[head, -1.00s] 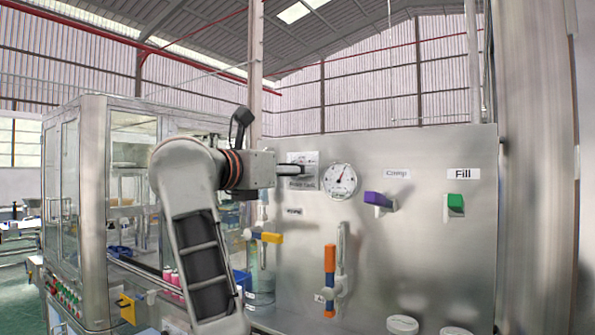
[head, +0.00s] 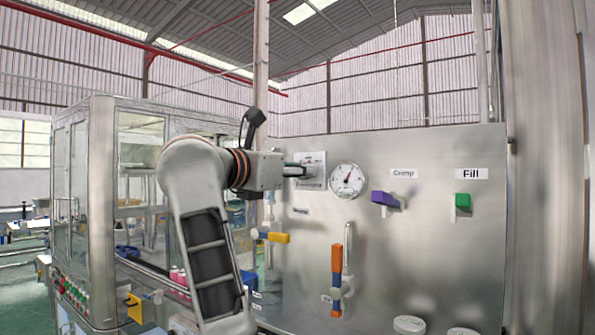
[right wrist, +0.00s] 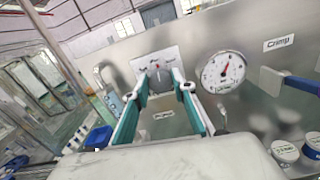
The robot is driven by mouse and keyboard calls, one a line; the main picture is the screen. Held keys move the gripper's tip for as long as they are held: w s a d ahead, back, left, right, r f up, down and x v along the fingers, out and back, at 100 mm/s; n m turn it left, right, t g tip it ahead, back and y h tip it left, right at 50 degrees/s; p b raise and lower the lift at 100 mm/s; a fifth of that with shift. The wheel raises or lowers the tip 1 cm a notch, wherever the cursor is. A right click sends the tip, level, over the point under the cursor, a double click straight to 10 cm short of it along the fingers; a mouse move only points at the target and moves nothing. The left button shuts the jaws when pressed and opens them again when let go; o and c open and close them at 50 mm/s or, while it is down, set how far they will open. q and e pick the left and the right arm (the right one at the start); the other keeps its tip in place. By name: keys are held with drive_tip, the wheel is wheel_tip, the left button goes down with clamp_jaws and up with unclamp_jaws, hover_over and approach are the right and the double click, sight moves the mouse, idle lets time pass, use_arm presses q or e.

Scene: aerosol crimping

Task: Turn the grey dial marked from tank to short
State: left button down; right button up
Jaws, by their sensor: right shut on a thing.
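The grey dial (right wrist: 159,78) sits on a white marked plate on the steel panel, with a small red mark near its top in the right wrist view. The plate's lettering is too small to read there. My right gripper (right wrist: 159,81) has its teal-padded fingers on either side of the dial, shut on it. In the head view my right gripper (head: 294,171) reaches the plate (head: 313,160) from the left and mostly hides the dial. The dial's exact setting cannot be told. My left gripper is not in view.
A round gauge (head: 347,180) is just right of the plate. A purple handle (head: 383,198) under "Crimp" and a green handle (head: 462,200) under "Fill" are farther right. Yellow (head: 277,237) and orange (head: 337,258) valve handles are below. A glazed machine cabinet (head: 100,190) stands left.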

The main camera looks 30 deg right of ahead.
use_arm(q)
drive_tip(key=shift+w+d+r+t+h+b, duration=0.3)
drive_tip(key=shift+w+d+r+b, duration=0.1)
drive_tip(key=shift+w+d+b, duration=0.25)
use_arm(e)
drive_tip(key=m, duration=0.7)
drive_tip(key=shift+s+d, duration=0.1)
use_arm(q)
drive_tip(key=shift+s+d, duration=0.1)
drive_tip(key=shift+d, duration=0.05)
use_arm(e)
drive_tip(key=shift+m, duration=0.5)
drive_tip(key=o, duration=1.1)
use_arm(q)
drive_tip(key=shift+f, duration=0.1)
use_arm(e)
wheel_tip(320, 180, up, 10)
